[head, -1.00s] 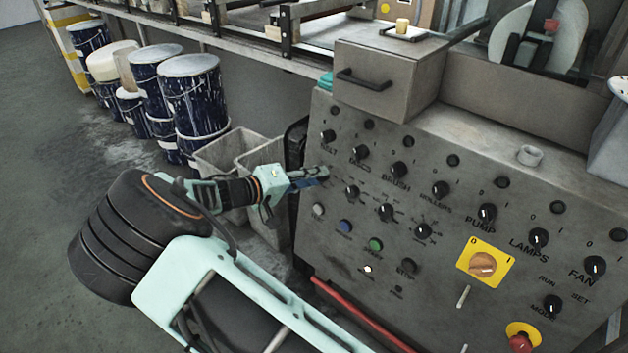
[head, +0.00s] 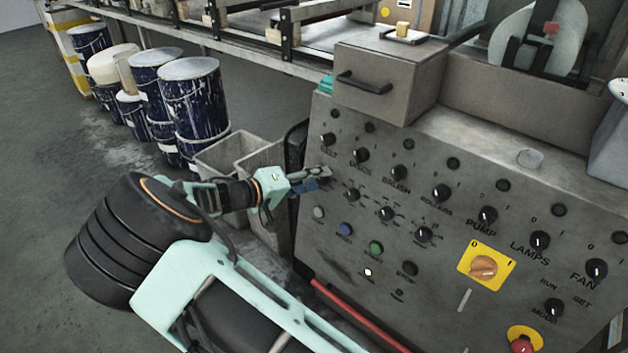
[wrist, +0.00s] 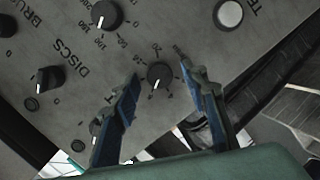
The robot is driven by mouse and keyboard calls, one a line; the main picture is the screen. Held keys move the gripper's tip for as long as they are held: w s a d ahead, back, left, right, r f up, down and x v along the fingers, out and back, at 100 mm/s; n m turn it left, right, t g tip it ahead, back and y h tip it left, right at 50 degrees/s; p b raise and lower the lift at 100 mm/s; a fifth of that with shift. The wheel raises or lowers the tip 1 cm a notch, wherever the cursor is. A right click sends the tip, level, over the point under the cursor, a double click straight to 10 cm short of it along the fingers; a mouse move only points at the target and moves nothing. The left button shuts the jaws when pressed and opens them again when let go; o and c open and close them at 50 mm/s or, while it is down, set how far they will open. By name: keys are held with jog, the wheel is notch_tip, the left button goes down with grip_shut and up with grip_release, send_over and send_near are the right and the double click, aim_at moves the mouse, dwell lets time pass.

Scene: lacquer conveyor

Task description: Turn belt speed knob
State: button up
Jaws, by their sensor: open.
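A similar scale knob (wrist: 105,15) and the DISCS knob (wrist: 48,79) are close by. A pale button (head: 318,212) sits below my gripper. Grey bins (head: 228,155) and paint-splashed drums (head: 195,105) stand left of the panel. A red bar (head: 355,315) runs along its lower edge.

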jog(key=v, duration=1.2)
